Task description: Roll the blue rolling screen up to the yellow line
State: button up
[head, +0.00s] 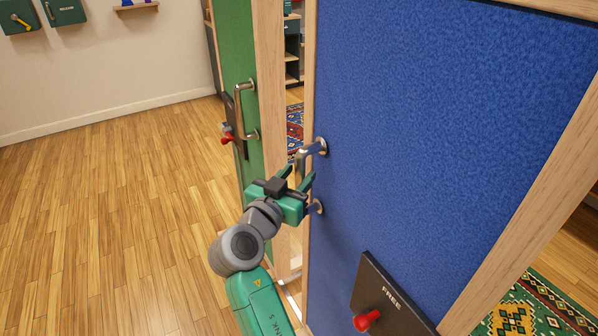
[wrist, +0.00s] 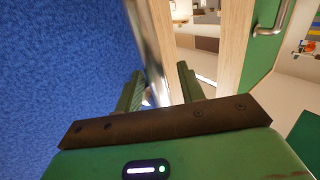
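The blue rolling screen (head: 440,130) stands upright in a pale wood frame and fills the right of the head view. It also fills the left of the wrist view (wrist: 60,60). A metal bar handle (head: 316,148) is on its left side, its middle hidden behind my gripper. My gripper (head: 297,177) is at the handle with its two green fingers apart. In the wrist view the fingers (wrist: 160,88) are also spread, close to the screen's face. No yellow line shows.
A dark plate marked FREE with a red knob (head: 367,320) is low on the blue screen. A green panel (head: 236,50) with its own handle (head: 240,110) stands just behind to the left. Wood floor (head: 110,200) at left is clear. A patterned rug (head: 535,308) lies at lower right.

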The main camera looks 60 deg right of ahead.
jog(key=a+p, duration=0.1)
jog(key=a, duration=0.5)
jog(key=shift+a, duration=0.25)
